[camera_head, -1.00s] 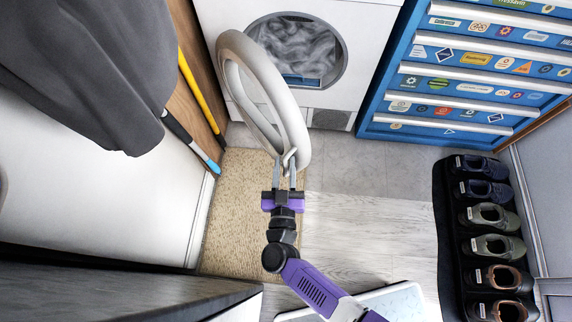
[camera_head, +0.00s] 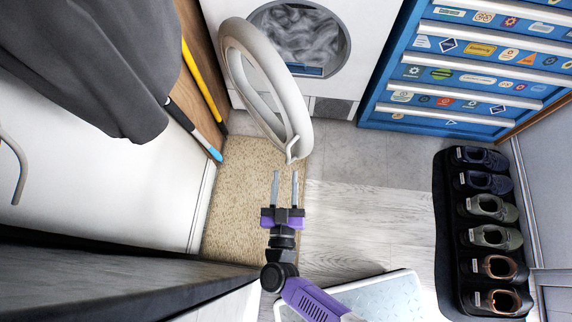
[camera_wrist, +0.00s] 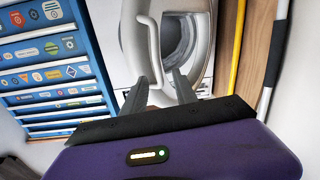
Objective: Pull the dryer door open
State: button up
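The dryer (camera_head: 372,55) stands at the back, a white front with a round opening (camera_head: 300,40) showing grey laundry inside. Its white ring-shaped door (camera_head: 232,40) stands swung out from the front, toward me. The door's handle (camera_head: 293,150) is at its near end.
A blue stickered tool chest (camera_head: 440,75) stands right of the dryer. A shoe rack (camera_head: 450,215) is at the right. A grey cloth (camera_head: 90,60) hangs at the left, near yellow (camera_head: 200,85) and blue-tipped (camera_head: 195,130) poles.

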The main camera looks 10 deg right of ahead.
jog(key=c, duration=0.6)
jog(key=shift+d+r+m+y, duration=0.1)
jog(key=shift+d+m+y, duration=0.2)
jog(key=shift+y, duration=0.1)
grip_shut()
jog(key=w+d+m+g+y+p, duration=0.2)
jog(key=d+m+g+y, duration=0.1)
jog(key=d+y, duration=0.15)
jog(key=w+d+m+g+y+p, duration=0.1)
jog(key=w+d+m+g+y, duration=0.15)
jog(key=d, duration=0.35)
jog(key=w+d+r+m+t+y+p, duration=0.1)
jog(key=w+d+r+y, duration=0.25)
jog(key=r, duration=0.35)
jog(key=w+d+r+m+t+y+p, duration=0.1)
jog(key=w+d+r+m+y, duration=0.1)
jog(key=d+r+y, duration=0.4)
jog(key=w+a+h, duration=0.1)
jog(key=w+a, duration=0.5)
jog(key=a, duration=0.5)
jog(key=shift+r, duration=0.45)
